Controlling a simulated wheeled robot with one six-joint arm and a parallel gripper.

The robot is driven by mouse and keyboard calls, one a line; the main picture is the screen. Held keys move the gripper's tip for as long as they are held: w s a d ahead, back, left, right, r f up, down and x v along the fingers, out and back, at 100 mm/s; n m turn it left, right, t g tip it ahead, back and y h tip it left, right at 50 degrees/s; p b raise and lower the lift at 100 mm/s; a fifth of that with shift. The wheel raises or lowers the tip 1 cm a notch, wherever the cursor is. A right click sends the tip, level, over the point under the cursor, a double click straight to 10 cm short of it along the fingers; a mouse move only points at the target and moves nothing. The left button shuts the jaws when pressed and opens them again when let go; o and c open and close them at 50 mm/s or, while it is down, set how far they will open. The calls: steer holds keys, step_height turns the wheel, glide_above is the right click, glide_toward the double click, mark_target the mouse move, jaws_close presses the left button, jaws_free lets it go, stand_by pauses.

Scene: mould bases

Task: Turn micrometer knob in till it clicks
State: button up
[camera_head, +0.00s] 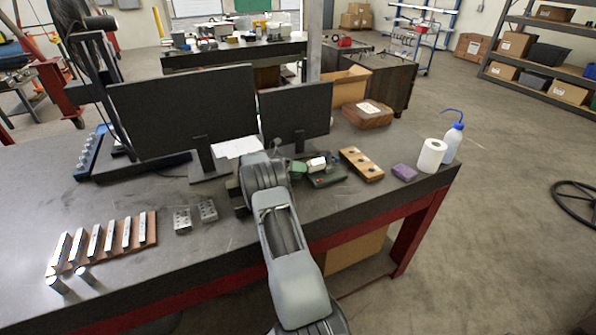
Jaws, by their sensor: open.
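My arm reaches from the bottom edge over the bench, and its wrist is above the bench in front of the monitors. My gripper (280,149) is open at the far end of the wrist, small and mostly hidden behind it. A small green device (298,169) lies just right of the wrist, close to the gripper. A dark green base (328,181) with a whitish part sits beside it. I cannot make out the micrometer or its knob clearly, nor whether the gripper touches anything.
Two monitors (185,112) stand behind the wrist. A wooden block with holes (361,164), a purple block (404,172), a white roll (431,157) and a wash bottle (453,142) are to the right. Metal blocks (182,221) and a wooden rack (152,229) are to the left.

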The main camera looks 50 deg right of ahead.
steer(key=shift+c, duration=0.4)
steer(key=c, duration=0.9)
steer(key=shift+o, duration=0.3)
